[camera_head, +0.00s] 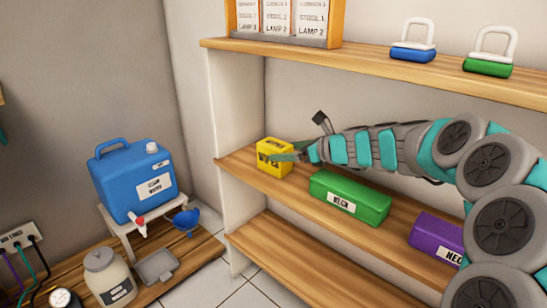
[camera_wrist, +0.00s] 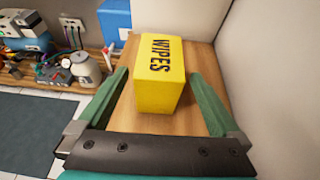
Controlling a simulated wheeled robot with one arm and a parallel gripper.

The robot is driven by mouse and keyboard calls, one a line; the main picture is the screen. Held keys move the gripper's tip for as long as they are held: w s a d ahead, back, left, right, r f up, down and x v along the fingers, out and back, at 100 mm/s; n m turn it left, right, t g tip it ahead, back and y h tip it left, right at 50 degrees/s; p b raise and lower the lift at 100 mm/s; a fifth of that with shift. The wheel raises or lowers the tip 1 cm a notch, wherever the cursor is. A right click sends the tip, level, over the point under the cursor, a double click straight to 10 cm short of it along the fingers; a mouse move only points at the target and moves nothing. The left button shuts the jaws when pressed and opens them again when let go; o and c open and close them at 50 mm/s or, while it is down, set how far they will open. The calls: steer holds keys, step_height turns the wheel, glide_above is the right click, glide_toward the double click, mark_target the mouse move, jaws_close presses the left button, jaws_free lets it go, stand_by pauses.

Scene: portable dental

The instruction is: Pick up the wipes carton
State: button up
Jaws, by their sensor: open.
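The wipes carton (camera_wrist: 158,92) is a yellow box with black "WIPES" lettering. It stands on the wooden middle shelf, near the shelf's left end, and shows in the head view (camera_head: 270,163) as well. My gripper (camera_wrist: 162,88) is open in the wrist view, with one green finger on each side of the carton. A gap shows between each finger and the carton. In the head view my gripper (camera_head: 290,156) reaches in from the right and covers part of the carton's front.
The upper shelf (camera_head: 380,66) lies above my arm. A white side panel (camera_head: 236,105) stands left. A blue jug (camera_head: 130,183) is farther left.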

steer(key=x, duration=0.6)
steer(key=shift+s+f, duration=0.15)
steer(key=c, duration=1.4)
